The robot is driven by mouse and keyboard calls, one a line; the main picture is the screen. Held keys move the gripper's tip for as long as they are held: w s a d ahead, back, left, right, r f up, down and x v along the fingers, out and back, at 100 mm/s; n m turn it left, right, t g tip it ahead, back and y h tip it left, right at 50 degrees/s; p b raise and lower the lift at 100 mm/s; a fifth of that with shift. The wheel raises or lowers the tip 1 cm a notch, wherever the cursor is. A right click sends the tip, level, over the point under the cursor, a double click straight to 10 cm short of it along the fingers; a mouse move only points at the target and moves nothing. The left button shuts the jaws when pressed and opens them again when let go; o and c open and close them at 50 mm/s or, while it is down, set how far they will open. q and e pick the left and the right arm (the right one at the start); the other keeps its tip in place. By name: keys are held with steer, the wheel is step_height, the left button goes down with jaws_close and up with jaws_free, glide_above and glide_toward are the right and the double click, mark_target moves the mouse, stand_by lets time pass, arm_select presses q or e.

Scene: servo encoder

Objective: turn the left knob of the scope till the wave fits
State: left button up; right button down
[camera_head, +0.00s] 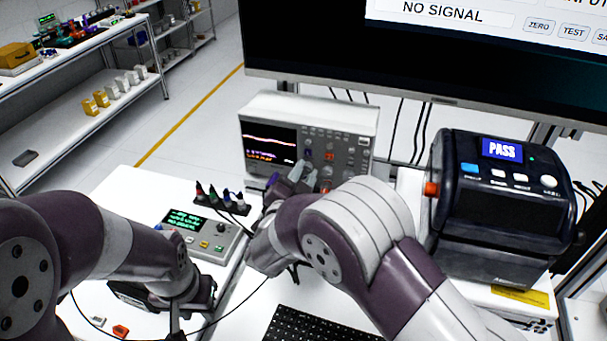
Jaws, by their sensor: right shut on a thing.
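The scope (318,107) is a pale box at the back centre. Its dark screen shows a pinkish-white trace that slopes down to the right, with orange text below. My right gripper (299,171) reaches its front panel, low and just right of the screen, and is shut on a knob there. The fingers and wrist hide that knob, so I cannot see its angle. My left gripper (175,326) points down at the lower left, away from the scope. Its fingertips are at the picture's bottom edge, and I cannot tell whether they are open.
A small meter box (205,236) with a green display stands left of my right forearm, with coloured probes (222,198) behind it. A black printer-like unit (505,205) showing PASS stands at right. A keyboard (315,325) lies in front. A large monitor (420,60) overhangs the back.

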steer(key=shift+n, duration=0.3)
steer(key=n+p, duration=0.1)
steer(key=n, duration=0.2)
steer(key=shift+n+p, duration=0.5)
steer(key=shift+n, duration=0.4)
steer(key=shift+f+n, duration=0.1)
steer(key=shift+n, duration=0.2)
steer(key=c, duration=1.2)
jaws_free()
steer(key=shift+s, duration=0.1)
